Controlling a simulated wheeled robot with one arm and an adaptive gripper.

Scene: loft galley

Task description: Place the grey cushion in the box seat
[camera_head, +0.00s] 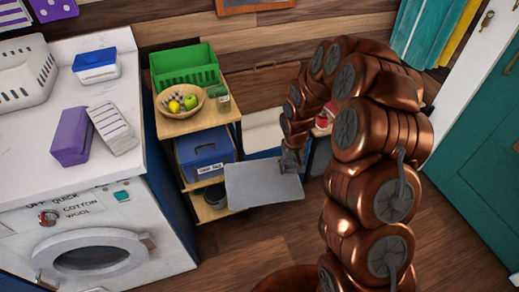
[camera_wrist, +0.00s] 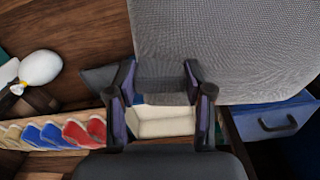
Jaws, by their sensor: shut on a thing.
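The grey cushion (camera_head: 263,187) is a flat pad held level in front of the wooden shelf unit. My gripper (camera_head: 291,160) is shut on its edge at the back right. In the wrist view the cushion's woven top (camera_wrist: 230,45) fills the upper right, and my gripper (camera_wrist: 160,82) has a dark grey part between its fingers. What looks like the box seat (camera_head: 268,78) stands against the wall behind the cushion, with a brown upright panel and a cream area (camera_head: 264,131). The cushion and my arm hide its lower and right parts. A cream surface (camera_wrist: 165,121) also shows beyond the fingers.
The shelf unit (camera_head: 205,122) with a blue bin (camera_head: 204,155), fruit bowl (camera_head: 181,101) and green crate (camera_head: 184,66) stands left of the cushion. A washing machine (camera_head: 95,245) is further left. Red, blue and cream slipper-like items (camera_wrist: 55,134) line up at left in the wrist view.

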